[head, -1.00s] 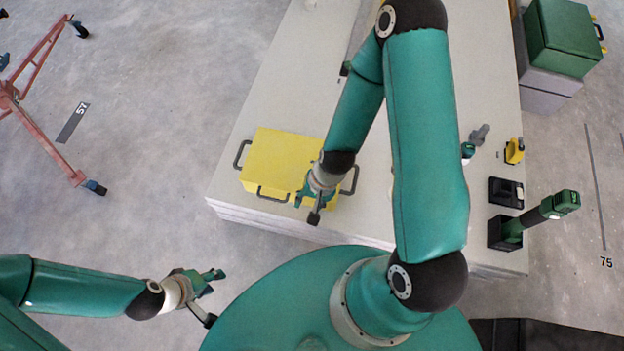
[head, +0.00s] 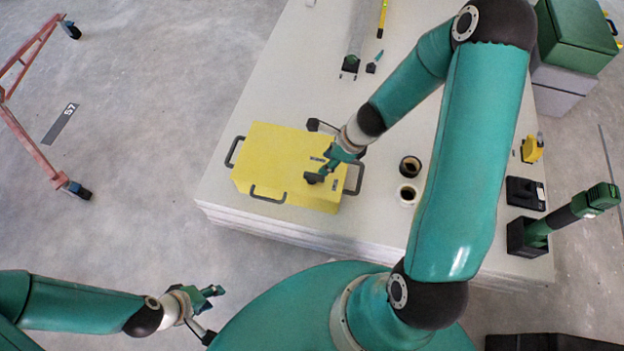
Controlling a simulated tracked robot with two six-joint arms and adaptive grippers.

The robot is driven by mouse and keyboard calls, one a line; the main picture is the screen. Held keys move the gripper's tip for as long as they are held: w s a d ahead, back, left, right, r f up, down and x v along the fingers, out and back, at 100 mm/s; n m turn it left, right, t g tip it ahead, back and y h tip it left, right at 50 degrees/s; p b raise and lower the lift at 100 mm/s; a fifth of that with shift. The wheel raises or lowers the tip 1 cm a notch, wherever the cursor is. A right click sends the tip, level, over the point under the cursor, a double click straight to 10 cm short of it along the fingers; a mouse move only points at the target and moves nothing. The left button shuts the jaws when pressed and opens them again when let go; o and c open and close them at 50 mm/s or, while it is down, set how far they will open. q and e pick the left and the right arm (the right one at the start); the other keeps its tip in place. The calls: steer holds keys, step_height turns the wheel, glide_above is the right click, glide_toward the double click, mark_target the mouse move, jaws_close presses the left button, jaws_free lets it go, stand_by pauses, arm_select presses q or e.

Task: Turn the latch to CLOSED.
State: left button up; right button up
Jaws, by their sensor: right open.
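A yellow case (head: 270,160) with dark handles lies on the near left part of the pale panel stack. Small dark markings (head: 318,159) show on its top near the right side, too small to read. I cannot make out a latch clearly; the gripper may cover it. My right gripper (head: 315,152) is open over the right part of the case, its fingers spread. Whether it touches the case I cannot tell. My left gripper (head: 213,314) is open and empty, low at the left, apart from the panel stack.
The panel stack (head: 240,105) also holds two tape rolls (head: 409,167), a green-handled tool (head: 567,216) in a dark holder, a black box (head: 526,193) and a yellow tool (head: 532,149). A green case (head: 577,37) stands at the upper right. A red frame (head: 30,140) stands on the left floor.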

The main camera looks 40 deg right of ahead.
mark_target(313, 175)
steer(key=b+x, duration=0.6)
steer(key=x, duration=0.4)
steer(key=shift+a+b, duration=0.1)
steer(key=shift+b, duration=0.3)
